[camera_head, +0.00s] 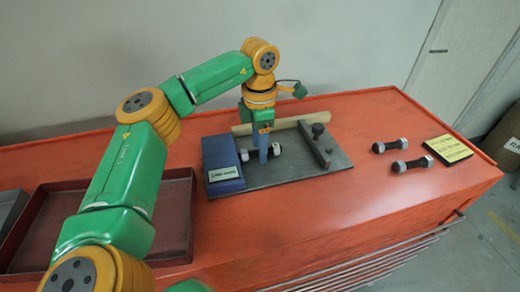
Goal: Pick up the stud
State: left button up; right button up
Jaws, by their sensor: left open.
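A stud (276,149) with a pale nut at one end and a darker end lies on the grey plate, between a blue block and a dark clamp bar. My left gripper (262,153) points down at this stud, and its fingers hide the stud's middle. The jaws are open; I cannot tell whether they touch the stud. Two more dark studs with pale nuts lie on the orange bench top at the right, an upper one (390,146) and a lower one (412,165). My right gripper is not in view.
The grey plate (290,176) carries the blue block (221,165), the clamp bar (314,146) and a pale strip behind. A yellow label plate (448,149) lies at the right. A dark red tray (178,228) is at the left. The bench front is clear.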

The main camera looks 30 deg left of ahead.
pick_arm(q)
jog(key=shift+w+a+f, duration=0.15)
jog(key=shift+f, duration=0.4)
jog(key=shift+w+a+f, duration=0.1)
jog(key=shift+w+f, duration=0.15)
jog(key=shift+w, duration=0.05)
jog(key=shift+s+r, duration=0.1)
jog(key=shift+s, duration=0.05)
grip_shut()
dwell(0.5)
